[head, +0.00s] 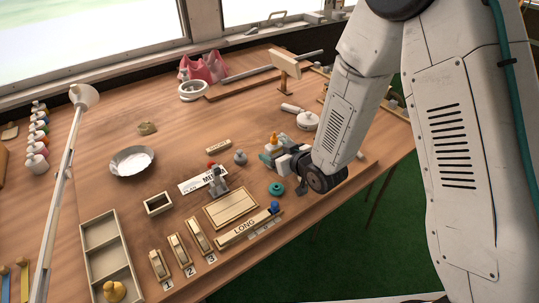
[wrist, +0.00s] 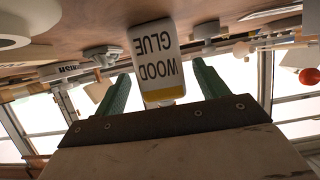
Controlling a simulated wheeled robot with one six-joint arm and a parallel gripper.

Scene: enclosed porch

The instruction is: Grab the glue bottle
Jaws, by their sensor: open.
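The glue bottle (wrist: 156,52) is white with a "WOOD GLUE" label and a yellow band, and it appears upside down in the wrist view. It lies between the two green fingers of my gripper (wrist: 161,72), with visible gaps on both sides. In the head view, the orange top of the glue bottle (head: 273,138) shows just beyond my gripper (head: 269,152); its lower body is mostly hidden by the fingers. My gripper is open around the bottle and not closed on it.
A wooden tray (head: 230,208) and the LONG block (head: 244,228) lie nearer the front edge.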

